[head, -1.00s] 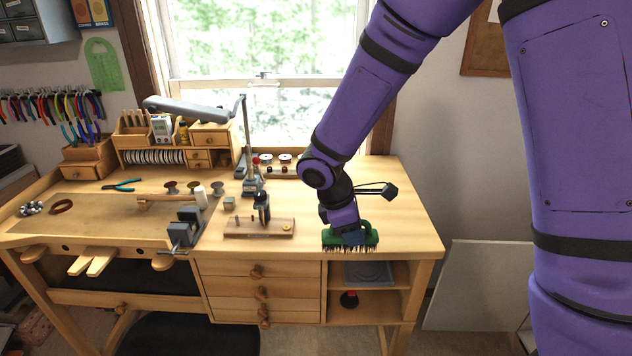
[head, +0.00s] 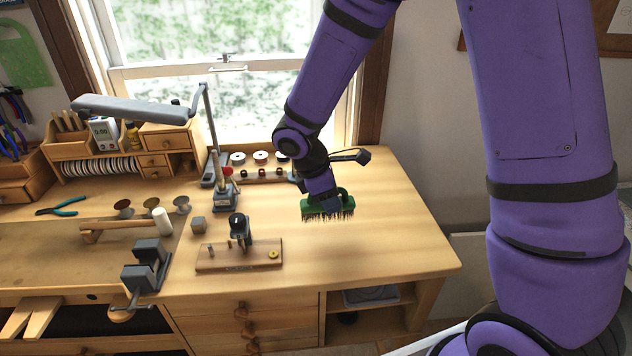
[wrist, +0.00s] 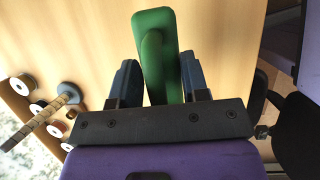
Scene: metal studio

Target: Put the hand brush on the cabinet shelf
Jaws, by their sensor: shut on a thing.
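The hand brush (head: 328,207) has a green body and dark bristles that point down. My gripper (head: 322,196) is shut on it and holds it over the right part of the bench top; I cannot tell whether the bristles touch the wood. In the wrist view the green brush (wrist: 154,50) stands between the two dark fingers of my gripper (wrist: 160,82). The cabinet shelf (head: 375,318) is in the open compartment at the bench's front right, below the top. A grey flat thing (head: 370,295) lies in its upper part.
A wooden block with a small tool (head: 240,254) stands left of the brush. A vise (head: 147,266) is farther left. A row of spools (head: 262,166) and a lamp (head: 140,108) are at the back. Drawers (head: 245,320) adjoin the compartment. The bench top's right side (head: 400,230) is clear.

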